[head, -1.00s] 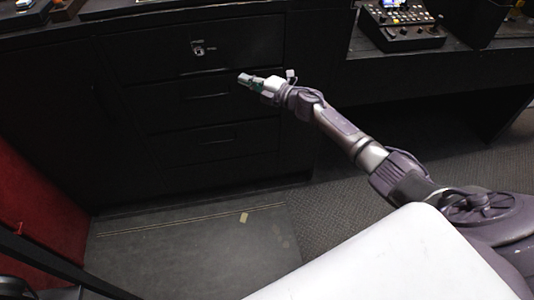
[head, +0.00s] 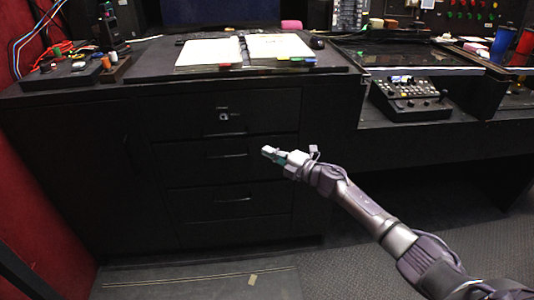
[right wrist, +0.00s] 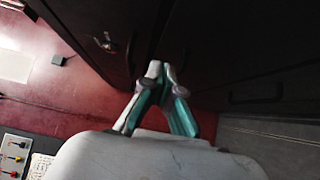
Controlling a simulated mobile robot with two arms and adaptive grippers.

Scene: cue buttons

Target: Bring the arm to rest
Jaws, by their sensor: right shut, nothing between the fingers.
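My right gripper (head: 268,153) is in the middle of the head view, at the end of my right arm, which comes in from the lower right. It is in the air in front of the black drawer cabinet (head: 150,200). In the right wrist view the two fingers of my right gripper (right wrist: 160,68) meet at their tips, with nothing between them. A gap appears to lie between the gripper and the drawer fronts, but its size is hard to tell. My left gripper is in neither view now.
The desk top (head: 140,60) holds an open binder (head: 212,53), cables and a black device. A control panel (head: 408,98) with a joystick stands on the lower desk at right. A red wall (head: 30,200) is at left. Open carpet (head: 350,265) lies below.

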